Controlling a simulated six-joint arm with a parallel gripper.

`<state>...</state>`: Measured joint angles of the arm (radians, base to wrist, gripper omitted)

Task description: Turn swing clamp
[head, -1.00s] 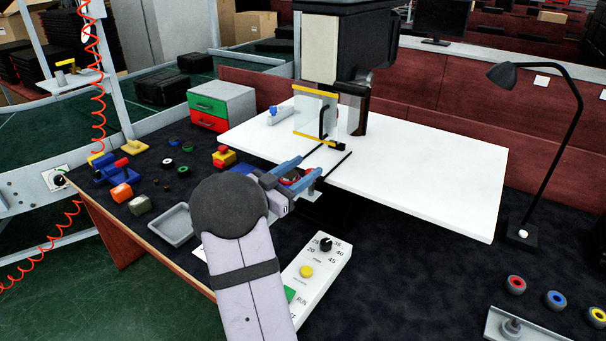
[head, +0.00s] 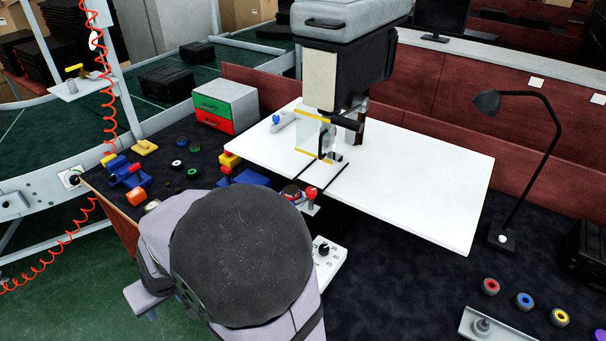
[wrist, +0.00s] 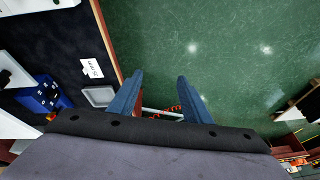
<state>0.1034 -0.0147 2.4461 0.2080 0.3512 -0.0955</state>
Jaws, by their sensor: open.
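A red-knobbed part (head: 311,193) on a small metal stand, which looks like the swing clamp, is at the front edge of the white table in the head view. My arm partly hides it. A blue block with red on it (wrist: 42,97) is at the left of the wrist view; I cannot tell whether it belongs to the clamp. My gripper (wrist: 153,92) is open and empty, with its two blue fingers apart over the bench edge and green floor, away from the clamp. In the head view my arm hides most of the gripper.
A grey tray (wrist: 99,96) and a white card (wrist: 93,68) lie by the bench edge. The white table (head: 420,190) carries a machine with a clear guard (head: 313,134). A control box with a dial (head: 329,262) stands before it. A lamp (head: 502,240) is at right.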

